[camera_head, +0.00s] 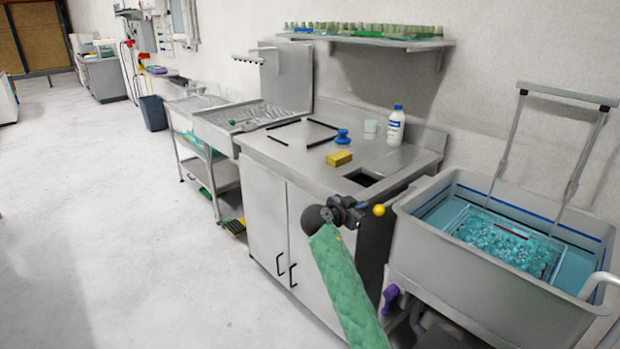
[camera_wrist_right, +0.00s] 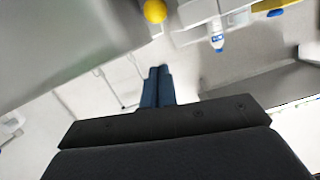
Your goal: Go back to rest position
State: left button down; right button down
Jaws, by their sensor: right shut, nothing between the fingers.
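My right gripper (camera_head: 364,208) is in the head view, in front of the steel counter's right front corner, at the end of my green-sleeved arm. In the right wrist view its two blue fingers (camera_wrist_right: 158,85) lie together, shut, with nothing seen between them. A yellow ball (camera_head: 379,210) shows just right of the fingertips in the head view. A yellow ball also shows near the top edge of the right wrist view (camera_wrist_right: 155,11). I cannot tell what it is attached to. My left gripper is not in view.
The steel counter (camera_head: 290,150) holds a yellow sponge (camera_head: 339,158), a blue knobbed item (camera_head: 342,136) and a white bottle (camera_head: 396,125). A grey tub (camera_head: 480,278) with a water-filled basin stands at right. A shelf (camera_head: 370,41) is above. Open floor (camera_head: 110,230) lies at left.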

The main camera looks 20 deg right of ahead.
jog(key=s+a+n+t+y, duration=0.3)
jog(key=a+n+y, duration=0.4)
jog(key=a+n, duration=0.45)
jog(key=s+a+f+n+y, duration=0.5)
jog(key=s+a+f, duration=0.2)
jog(key=s+a, duration=0.25)
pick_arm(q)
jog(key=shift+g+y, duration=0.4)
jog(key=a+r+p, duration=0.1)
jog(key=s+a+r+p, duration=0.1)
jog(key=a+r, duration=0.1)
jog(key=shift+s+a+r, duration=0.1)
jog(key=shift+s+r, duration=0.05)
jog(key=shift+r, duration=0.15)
pick_arm(e)
jog(key=s+a+f+g+y, duration=0.1)
jog(key=s+f, duration=0.5)
jog(key=s, duration=0.6)
jog(key=s+a+f+g+y, duration=0.1)
jog(key=s+a+f+g, duration=0.3)
jog(key=s+f, duration=0.3)
jog(key=s+a+f+g+y, duration=0.1)
jog(key=s+f, duration=0.5)
jog(key=s, duration=1.2)
jog(key=shift+a+f+n+g+y, duration=0.2)
jog(key=shift+a+n+g+y, duration=0.25)
jog(key=shift+a+g, duration=0.3)
